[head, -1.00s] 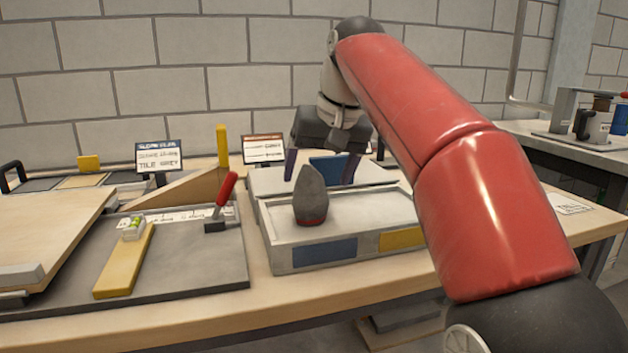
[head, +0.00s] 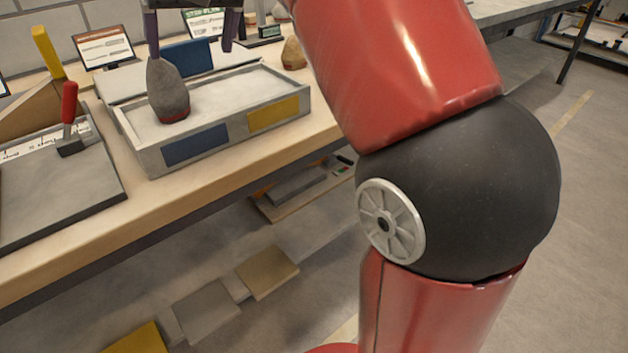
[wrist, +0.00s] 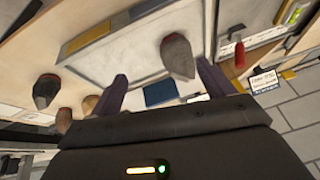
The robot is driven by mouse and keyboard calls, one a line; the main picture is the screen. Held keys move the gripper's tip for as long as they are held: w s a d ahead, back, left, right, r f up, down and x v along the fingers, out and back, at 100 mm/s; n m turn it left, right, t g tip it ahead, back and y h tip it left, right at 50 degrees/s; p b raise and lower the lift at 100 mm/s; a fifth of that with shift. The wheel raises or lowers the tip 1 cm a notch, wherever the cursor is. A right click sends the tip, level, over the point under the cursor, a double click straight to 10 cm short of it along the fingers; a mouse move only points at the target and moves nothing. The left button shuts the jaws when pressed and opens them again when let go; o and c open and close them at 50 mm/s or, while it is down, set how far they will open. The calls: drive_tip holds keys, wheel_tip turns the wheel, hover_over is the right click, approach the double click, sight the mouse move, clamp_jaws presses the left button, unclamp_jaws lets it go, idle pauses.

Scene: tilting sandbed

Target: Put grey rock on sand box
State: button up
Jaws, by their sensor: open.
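The grey rock (head: 170,95), with a reddish base, stands upright with its narrow end up on the pale sand of the sand box (head: 180,150), near the box's left end. It also shows in the wrist view (wrist: 178,57), just beyond the tip of one finger. My gripper (head: 190,52) is open and empty, above and behind the rock in the head view. In the wrist view the two fingers (wrist: 161,70) are spread wide with nothing between them. The rock looks apart from the fingers, though one finger is close to its tip.
A tan rock (head: 293,52) lies on the table right of the box. Another dark rock (wrist: 45,92) shows outside the box in the wrist view. A red-handled tool (head: 69,120) stands on a grey tray to the left. A blue panel (head: 190,57) is behind the rock.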

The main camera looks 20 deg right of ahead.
drive_tip(key=s+d+f+h, duration=0.1)
drive_tip(key=s+d+f, duration=0.4)
drive_tip(key=s+f, duration=0.4)
drive_tip(key=s+d+f+m+t+h, duration=0.1)
drive_tip(key=s+d+f, duration=0.4)
drive_tip(key=s+f, duration=0.5)
wheel_tip(320, 180, down, 8)
drive_tip(key=shift+s+r+m, duration=0.1)
drive_tip(key=shift+s+m, duration=0.05)
drive_tip(key=shift+m, duration=0.15)
